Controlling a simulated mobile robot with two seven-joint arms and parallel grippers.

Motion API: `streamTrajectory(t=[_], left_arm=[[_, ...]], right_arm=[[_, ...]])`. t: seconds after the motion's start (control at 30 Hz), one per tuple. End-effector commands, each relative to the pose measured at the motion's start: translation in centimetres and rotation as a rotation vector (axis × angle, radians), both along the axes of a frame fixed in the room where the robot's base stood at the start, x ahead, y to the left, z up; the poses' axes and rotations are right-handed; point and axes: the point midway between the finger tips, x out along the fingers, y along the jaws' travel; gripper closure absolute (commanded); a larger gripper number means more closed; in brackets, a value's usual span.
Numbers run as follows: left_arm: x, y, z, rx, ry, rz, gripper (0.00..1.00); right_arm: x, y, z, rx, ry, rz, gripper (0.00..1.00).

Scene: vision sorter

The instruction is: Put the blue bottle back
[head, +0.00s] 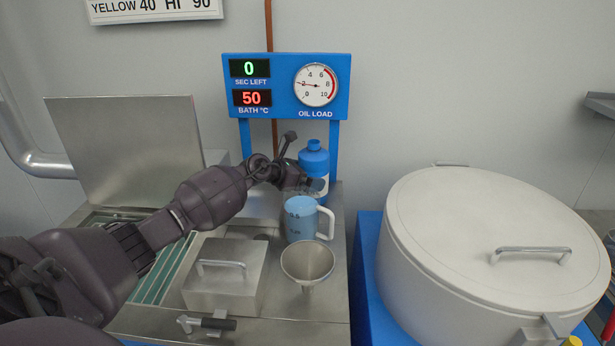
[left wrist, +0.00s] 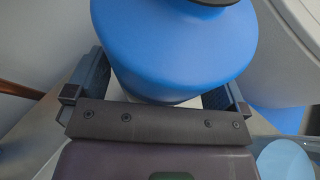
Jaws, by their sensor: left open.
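The blue bottle (head: 314,160) stands upright at the back right of the steel counter, in front of the display's right post. It has a pale label low on its side. My left gripper (head: 310,186) is at the bottle's lower body. In the left wrist view the bottle (left wrist: 185,50) fills the space between the two spread fingers (left wrist: 160,92). The jaws are open around it, and I cannot tell whether either finger touches it. The gripper hides part of the bottle's lower side in the head view. My right gripper is not in view.
A light-blue measuring jug (head: 300,220) stands just in front of the bottle, with a metal funnel (head: 307,262) nearer. A lidded steel box (head: 225,275) is left of the funnel. A large white lidded drum (head: 490,250) stands right. The display panel (head: 287,86) is above the bottle.

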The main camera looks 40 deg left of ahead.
Motion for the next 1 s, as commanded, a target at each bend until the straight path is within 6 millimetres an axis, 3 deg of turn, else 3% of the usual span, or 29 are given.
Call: streamTrajectory(t=[0.6,1.0], left_arm=[[-8.7,4.1,3.8,0.002,0.001,0.001,0.00],[-10.0,4.6,4.5,0.001,0.000,0.000,0.00]], right_arm=[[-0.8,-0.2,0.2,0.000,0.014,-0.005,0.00],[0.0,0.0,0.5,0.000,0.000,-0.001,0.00]])
